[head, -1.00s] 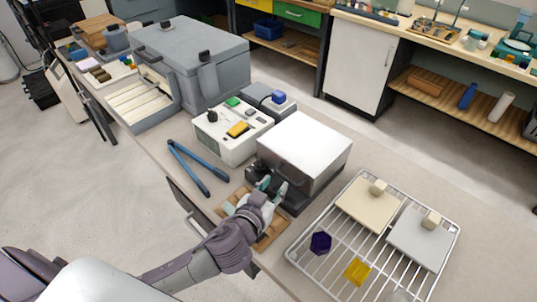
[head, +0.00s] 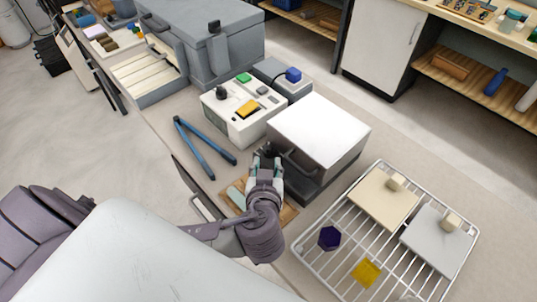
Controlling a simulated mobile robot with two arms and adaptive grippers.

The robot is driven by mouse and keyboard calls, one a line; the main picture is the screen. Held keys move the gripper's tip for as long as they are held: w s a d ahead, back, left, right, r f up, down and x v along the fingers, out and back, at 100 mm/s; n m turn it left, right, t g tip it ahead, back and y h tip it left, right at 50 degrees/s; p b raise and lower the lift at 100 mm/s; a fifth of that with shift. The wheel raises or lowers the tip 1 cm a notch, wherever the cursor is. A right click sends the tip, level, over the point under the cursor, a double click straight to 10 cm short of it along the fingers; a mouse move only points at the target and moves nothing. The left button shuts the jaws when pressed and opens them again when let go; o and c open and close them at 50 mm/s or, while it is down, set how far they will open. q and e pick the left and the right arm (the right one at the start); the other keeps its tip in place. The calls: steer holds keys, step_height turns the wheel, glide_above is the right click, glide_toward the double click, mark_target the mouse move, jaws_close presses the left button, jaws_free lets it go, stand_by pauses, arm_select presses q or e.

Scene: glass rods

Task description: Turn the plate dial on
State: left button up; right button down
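The white-topped plate unit (head: 322,128) stands on the bench on a dark grey base. A small dark knob (head: 269,149) shows at its front left; it seems to be the plate dial, partly hidden by my fingers. My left gripper (head: 267,162) is right at this knob, its fingers pointing at the unit's front. I cannot tell whether the fingers touch the knob or how far apart they are. The dial's setting is not readable. My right gripper is not in view.
A white control box (head: 238,118) with a black knob and coloured buttons stands behind left. Blue-handled tongs (head: 205,150) lie left of my gripper. A wooden board (head: 287,214) lies under my wrist. A wire rack (head: 317,269) with tiles and coloured pieces is at right.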

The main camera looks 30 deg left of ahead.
mark_target(268, 150)
arm_select(q)
steer(key=b+x, duration=0.2)
steer(key=x, duration=0.4)
steer(key=shift+f, duration=0.1)
steer(key=shift+w+a+f, duration=0.1)
steer(key=shift+w+a, duration=0.05)
steer(key=shift+w, duration=0.3)
jaws_close()
